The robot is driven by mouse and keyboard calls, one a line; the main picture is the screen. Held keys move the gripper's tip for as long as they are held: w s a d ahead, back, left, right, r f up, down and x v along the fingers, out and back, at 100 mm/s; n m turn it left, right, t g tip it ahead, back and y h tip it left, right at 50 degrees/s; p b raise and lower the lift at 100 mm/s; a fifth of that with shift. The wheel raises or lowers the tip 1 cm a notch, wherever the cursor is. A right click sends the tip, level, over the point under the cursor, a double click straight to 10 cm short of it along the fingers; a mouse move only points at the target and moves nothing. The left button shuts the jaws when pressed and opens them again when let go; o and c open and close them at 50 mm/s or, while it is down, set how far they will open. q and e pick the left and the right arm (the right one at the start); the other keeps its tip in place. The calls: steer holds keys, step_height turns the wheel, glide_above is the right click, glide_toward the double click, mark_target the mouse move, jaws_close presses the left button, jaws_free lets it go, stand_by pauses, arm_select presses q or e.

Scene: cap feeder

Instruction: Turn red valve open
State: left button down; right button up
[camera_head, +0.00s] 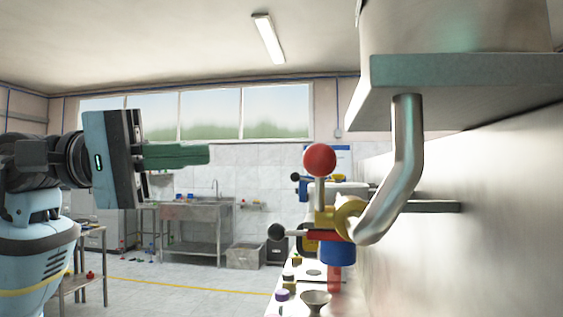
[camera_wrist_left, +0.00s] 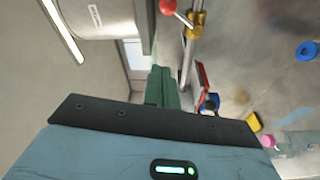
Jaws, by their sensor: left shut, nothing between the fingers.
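The red valve's round red knob (camera_head: 319,160) stands upright above a brass fitting (camera_head: 348,217) on a bent steel pipe, right of centre in the head view. The red knob also shows at the top edge of the left wrist view (camera_wrist_left: 168,6), partly cut off. A second lever, with a black ball (camera_head: 277,232), points left below the brass fitting. My left gripper (camera_head: 207,154) has its green fingers shut and empty. It points right toward the red knob, at about its height in the picture, with a clear gap between them. My right gripper is not in view.
The steel pipe (camera_head: 408,150) comes down from a hopper platform (camera_head: 460,75) at the upper right. A blue collar (camera_head: 337,252) hangs below the fitting. A small funnel (camera_head: 316,298) stands on the bench underneath. The space between gripper and valve looks clear.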

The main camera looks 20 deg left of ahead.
mark_target(320, 189)
arm_select(q)
steer(key=w+d+p, duration=0.1)
steer(key=d+p, duration=0.1)
steer(key=d, duration=0.9)
steer(key=shift+w+d+f, duration=0.2)
steer(key=shift+w+d, duration=0.1)
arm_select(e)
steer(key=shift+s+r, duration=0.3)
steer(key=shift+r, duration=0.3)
arm_select(q)
steer(key=shift+s+f+m, duration=0.1)
steer(key=shift+s+m, duration=0.1)
steer(key=shift+m, duration=0.2)
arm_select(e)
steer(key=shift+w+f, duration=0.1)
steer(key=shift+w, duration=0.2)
